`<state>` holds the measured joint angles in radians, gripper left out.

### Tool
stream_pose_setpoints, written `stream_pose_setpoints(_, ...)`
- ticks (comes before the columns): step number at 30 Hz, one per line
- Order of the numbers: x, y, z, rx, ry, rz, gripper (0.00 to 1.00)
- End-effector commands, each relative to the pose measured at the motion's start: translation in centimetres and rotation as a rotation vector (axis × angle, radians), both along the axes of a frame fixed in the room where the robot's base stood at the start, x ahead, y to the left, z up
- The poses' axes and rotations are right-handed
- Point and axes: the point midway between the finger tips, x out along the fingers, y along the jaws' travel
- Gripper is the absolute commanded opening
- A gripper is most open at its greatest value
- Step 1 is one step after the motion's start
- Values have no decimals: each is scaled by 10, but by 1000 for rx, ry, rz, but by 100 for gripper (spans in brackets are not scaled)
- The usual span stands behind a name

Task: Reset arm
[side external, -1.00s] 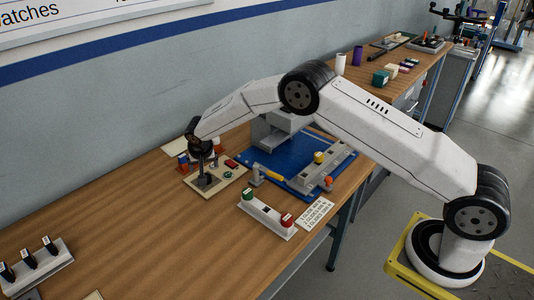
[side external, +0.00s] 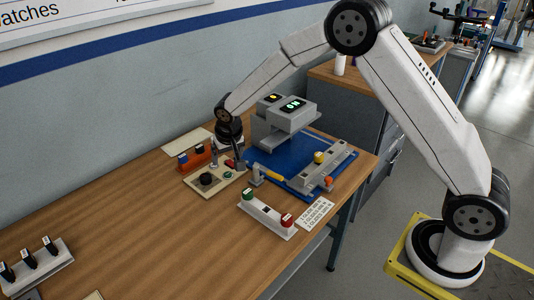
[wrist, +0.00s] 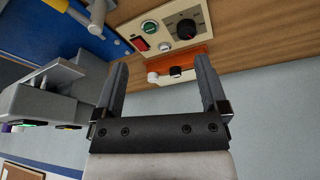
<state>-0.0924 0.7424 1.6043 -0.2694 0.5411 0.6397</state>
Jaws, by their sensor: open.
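My gripper (side external: 227,158) hangs over the back part of the beige control panel (side external: 190,187), its jaws apart and empty. In the wrist view its two dark fingers (wrist: 162,65) are spread with nothing between them. The panel's black knob (side external: 206,179), green button (side external: 228,174) and red switch (wrist: 139,44) are in sight. The fingers look clear of the knob; whether they touch anything else on the panel I cannot tell.
An orange holder (side external: 194,161) stands behind the panel. A grey machine (side external: 292,118) with lit displays stands on a blue plate (side external: 262,160) at right. A white bar (side external: 266,215) with green and red buttons lies in front. The left tabletop (side external: 110,220) is mostly clear.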

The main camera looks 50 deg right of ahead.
Motion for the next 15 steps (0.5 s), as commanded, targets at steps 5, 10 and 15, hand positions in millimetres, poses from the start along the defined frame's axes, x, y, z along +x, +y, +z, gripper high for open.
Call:
stream_pose_setpoints(5, -41, -7, 20, 9, 18, 62, 93)
stream_pose_setpoints(10, -83, -13, 34, 15, 33, 122, 93)
stream_pose_setpoints(15, -129, -18, 44, 22, 44, 179, 93)
